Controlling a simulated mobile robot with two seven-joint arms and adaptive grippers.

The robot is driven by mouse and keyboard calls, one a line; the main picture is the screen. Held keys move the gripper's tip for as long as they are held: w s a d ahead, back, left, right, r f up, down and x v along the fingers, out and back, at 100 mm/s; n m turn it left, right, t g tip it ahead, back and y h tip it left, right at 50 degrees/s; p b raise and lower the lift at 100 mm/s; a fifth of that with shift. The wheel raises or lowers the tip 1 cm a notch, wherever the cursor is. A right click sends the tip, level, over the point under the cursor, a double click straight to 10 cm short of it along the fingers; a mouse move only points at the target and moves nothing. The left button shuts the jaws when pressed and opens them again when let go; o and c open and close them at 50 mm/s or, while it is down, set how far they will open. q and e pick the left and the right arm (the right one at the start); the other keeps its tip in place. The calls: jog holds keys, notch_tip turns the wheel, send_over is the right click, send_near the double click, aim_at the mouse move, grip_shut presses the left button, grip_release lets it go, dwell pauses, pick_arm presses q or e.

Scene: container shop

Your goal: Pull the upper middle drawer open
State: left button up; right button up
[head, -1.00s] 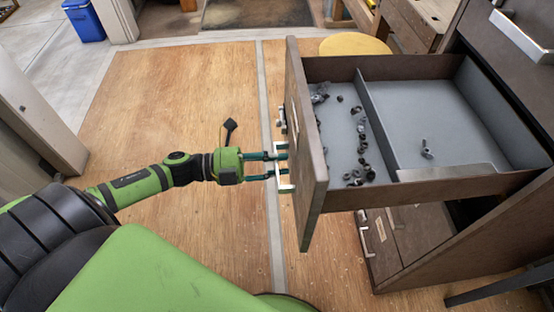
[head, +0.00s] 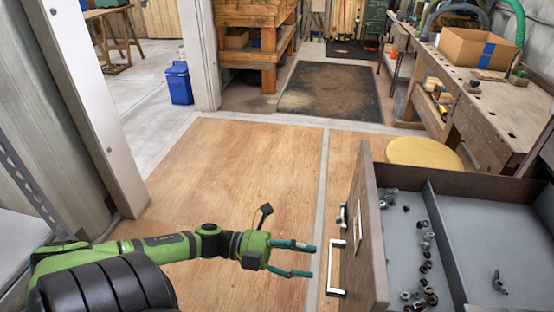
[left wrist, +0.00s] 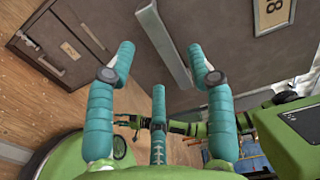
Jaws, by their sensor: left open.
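The drawer (head: 372,240) stands pulled out at the right of the head view, its brown front facing my left arm. A pale bar handle (head: 336,268) is on that front; in the left wrist view the handle (left wrist: 165,42) shows as a metal bar between the lines of the two fingers. My left gripper (head: 314,260) is open and empty, its fingertips a little short of the handle with a small gap. The fingers also show spread in the left wrist view (left wrist: 163,62).
The drawer holds several small dark fittings (head: 426,262) and has a divider. A yellow round stool top (head: 424,153) stands behind it. A workbench with a cardboard box (head: 477,47) is at the back right. The wooden floor (head: 235,170) left of the drawer is clear.

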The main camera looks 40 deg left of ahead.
pick_arm(q)
jog(key=v, duration=0.6)
jog(key=shift+s+a, duration=0.15)
jog(key=shift+s, duration=0.05)
